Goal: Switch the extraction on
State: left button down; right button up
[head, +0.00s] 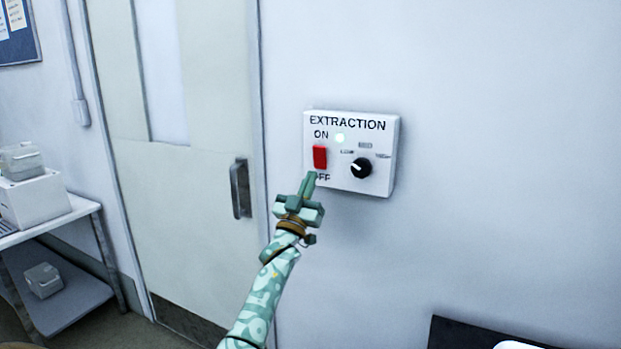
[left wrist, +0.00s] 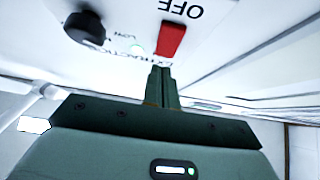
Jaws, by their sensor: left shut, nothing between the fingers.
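The white extraction control box (head: 378,127) is on the wall, with a red rocker switch (head: 320,157) between the ON and OFF labels. A small lamp (head: 339,138) beside ON glows pale green. My left gripper (head: 310,177) is shut and empty. Its fingertips show just below the switch in the head view, partly covering OFF. In the left wrist view the box appears upside down, and the fingertips (left wrist: 161,72) lie close to the ON end of the red switch (left wrist: 171,39). I cannot tell whether they touch it. My right gripper is not in view.
A black knob (head: 361,168) sits right of the switch on the same box. A pale door (head: 205,200) with a dark handle (head: 240,188) is to the left. A shelf unit (head: 65,222) with containers stands at far left. The wall right of the box is clear.

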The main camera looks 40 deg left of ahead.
pick_arm(q)
jog(key=s+d+f, duration=0.1)
jog(key=s+f, duration=0.3)
jog(key=f, duration=0.4)
jog(key=shift+s+d, duration=0.2)
jog(key=shift+s, duration=0.05)
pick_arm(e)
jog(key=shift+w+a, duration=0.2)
pick_arm(q)
jog(key=shift+f, duration=0.15)
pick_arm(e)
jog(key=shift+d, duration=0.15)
